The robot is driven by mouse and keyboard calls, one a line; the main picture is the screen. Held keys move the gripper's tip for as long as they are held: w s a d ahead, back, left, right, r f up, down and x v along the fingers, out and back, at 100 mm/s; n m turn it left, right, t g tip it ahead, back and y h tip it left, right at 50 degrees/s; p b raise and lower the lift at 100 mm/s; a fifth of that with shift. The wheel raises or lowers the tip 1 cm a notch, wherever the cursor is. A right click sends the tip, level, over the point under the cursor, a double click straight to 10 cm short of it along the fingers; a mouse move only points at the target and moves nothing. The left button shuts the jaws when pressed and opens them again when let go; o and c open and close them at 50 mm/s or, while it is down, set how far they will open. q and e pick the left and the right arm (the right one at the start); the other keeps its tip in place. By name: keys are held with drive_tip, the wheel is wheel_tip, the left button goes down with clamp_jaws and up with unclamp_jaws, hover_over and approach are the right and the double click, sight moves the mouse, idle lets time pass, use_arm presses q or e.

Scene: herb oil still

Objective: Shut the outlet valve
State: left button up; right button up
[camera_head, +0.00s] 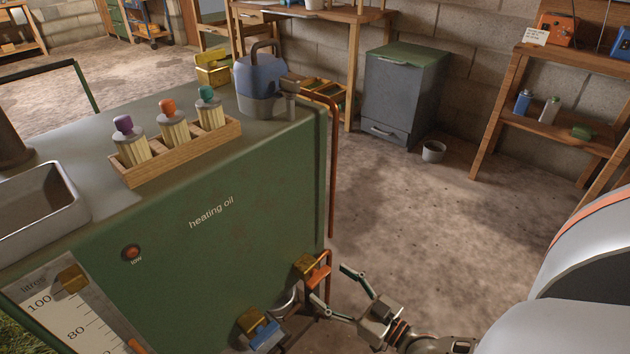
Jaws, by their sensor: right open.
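A green tank (200,270) lettered "heating oil" fills the left and middle. Low at its right corner is a brass valve (305,265) with an orange handle (319,270). A second brass valve (252,320) with a blue handle (265,336) sits lower on the front face, near the bottom edge of the view. I see no label telling which is the outlet valve. My right gripper (331,284) is open and empty, just right of the orange-handled valve, with its fingers pointing toward it. I cannot tell whether it touches the handle. My left gripper is not in view.
A copper pipe (333,170) runs down beside the tank's right edge. On the tank top are a wooden rack (185,155) of brushes, a blue-grey jug (260,85) and a metal basin (35,215). A cabinet (400,95) and shelf (550,130) stand behind.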

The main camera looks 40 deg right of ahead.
sight(322, 279)
drive_tip(key=shift+w+a+f+b, duration=0.1)
drive_tip(key=shift+w+a+b, duration=0.1)
drive_tip(key=shift+w, duration=0.95)
drive_tip(key=shift+w+a+b, duration=0.1)
drive_tip(key=shift+w+b, duration=0.05)
drive_tip(key=shift+w, duration=1)
drive_tip(key=c, duration=1.1)
